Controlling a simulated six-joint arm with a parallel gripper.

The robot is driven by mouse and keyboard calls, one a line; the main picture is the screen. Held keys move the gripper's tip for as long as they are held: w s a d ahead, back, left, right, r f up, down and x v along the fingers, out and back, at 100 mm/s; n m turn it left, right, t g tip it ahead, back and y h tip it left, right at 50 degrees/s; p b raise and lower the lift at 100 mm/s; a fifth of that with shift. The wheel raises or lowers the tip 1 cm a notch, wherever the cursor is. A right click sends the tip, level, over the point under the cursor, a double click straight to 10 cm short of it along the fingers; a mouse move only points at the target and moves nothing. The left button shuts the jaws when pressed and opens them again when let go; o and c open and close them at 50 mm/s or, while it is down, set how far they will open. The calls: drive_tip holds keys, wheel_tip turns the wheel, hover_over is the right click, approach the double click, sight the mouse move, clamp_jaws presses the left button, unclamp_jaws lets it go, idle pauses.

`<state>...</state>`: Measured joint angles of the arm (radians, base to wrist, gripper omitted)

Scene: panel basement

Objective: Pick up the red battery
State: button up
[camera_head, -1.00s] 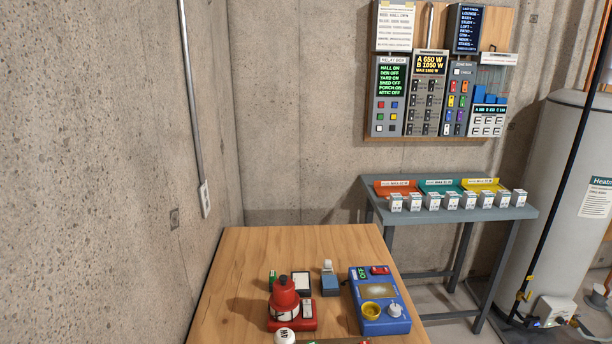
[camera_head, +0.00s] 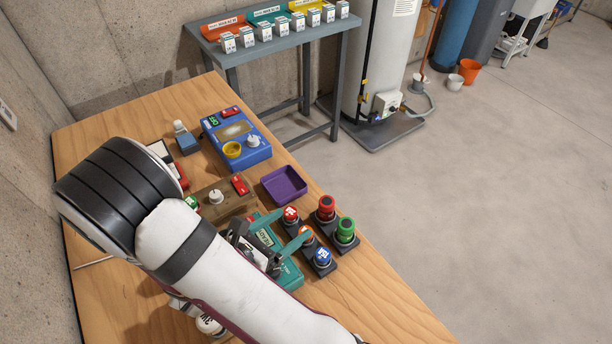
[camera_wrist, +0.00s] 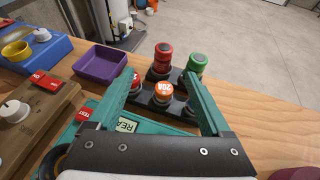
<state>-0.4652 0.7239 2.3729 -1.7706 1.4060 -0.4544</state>
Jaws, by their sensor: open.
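A tall red cylinder, apparently the red battery (camera_head: 326,207), stands upright in a dark holder on the wooden table. It also shows in the wrist view (camera_wrist: 163,56), beyond my gripper's fingertips. My gripper (camera_head: 294,225) has teal fingers spread apart, with nothing held between them. In the wrist view my gripper (camera_wrist: 162,76) frames an orange-topped piece (camera_wrist: 162,92) marked 20A, in front of the red battery. A shorter red-topped piece (camera_head: 290,213) stands left of the battery and is partly hidden by the left finger in the wrist view.
A green cylinder (camera_head: 345,229) stands right beside the red battery. A blue-topped piece (camera_head: 323,257) stands nearer. A purple tray (camera_head: 284,186), a teal meter (camera_head: 289,274), a brown block (camera_head: 222,200) and a blue device (camera_head: 238,138) crowd the left. The table's right edge is close.

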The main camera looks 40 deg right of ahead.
sight(322, 206)
drive_tip(key=x, duration=0.8)
drive_tip(key=shift+s+d, duration=0.15)
drive_tip(key=x, duration=0.5)
drive_tip(key=shift+s+d+f, duration=0.15)
drive_tip(key=shift+d, duration=0.25)
clamp_jaws()
